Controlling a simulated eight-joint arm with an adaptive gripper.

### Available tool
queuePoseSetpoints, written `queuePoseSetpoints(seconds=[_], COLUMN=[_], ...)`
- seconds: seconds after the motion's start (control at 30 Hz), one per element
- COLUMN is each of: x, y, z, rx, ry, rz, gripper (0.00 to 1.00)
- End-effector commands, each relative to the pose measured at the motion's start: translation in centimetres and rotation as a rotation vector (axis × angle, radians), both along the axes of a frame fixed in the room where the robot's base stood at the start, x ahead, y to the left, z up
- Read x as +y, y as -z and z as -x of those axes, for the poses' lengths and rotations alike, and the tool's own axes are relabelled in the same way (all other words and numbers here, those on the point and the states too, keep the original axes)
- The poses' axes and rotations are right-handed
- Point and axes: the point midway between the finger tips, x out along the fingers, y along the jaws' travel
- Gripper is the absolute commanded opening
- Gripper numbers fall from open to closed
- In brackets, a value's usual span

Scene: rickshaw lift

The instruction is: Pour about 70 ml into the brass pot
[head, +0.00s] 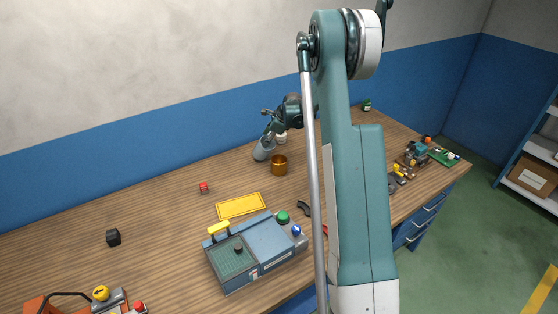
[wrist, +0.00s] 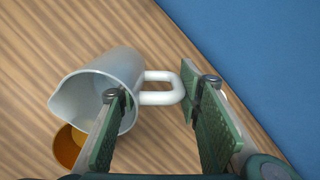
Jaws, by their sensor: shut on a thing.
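A pale grey jug (head: 263,149) is above the table, left of and close to the brass pot (head: 279,166). In the wrist view the jug (wrist: 120,68) is tilted, with its spout to the left and its white handle to the right. My gripper (head: 275,126) is shut on the jug; in the wrist view its finger pads (wrist: 158,100) lie on either side of the handle. The brass pot (wrist: 66,150) shows partly at the lower left there, the rest hidden behind the jug and gripper. No stream of liquid can be made out, and the pot's fill level is not visible.
A yellow tray (head: 240,206) and a blue-grey device with a green button (head: 283,217) stand in front of the pot. A red block (head: 204,188) and a black block (head: 113,237) lie left. My arm hides part of the table; tools (head: 400,172) lie right.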

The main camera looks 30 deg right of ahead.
Motion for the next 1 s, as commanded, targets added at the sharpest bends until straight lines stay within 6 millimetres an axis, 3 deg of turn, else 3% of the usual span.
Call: queuePoseSetpoints(seconds=[0.17,0.63,0.7,1.0], x=[-0.4,-0.6,-0.7,-0.7], y=[-1.5,-3.3,-2.4,-2.7], z=[1.2,2.0,2.2,2.4], rx=[-0.111,-0.396,-0.437,-0.529], ry=[0.004,0.004,0.004,0.003], rz=[-0.032,-0.113,-0.125,-0.151], gripper=[0.16,0.16,0.16,0.16])
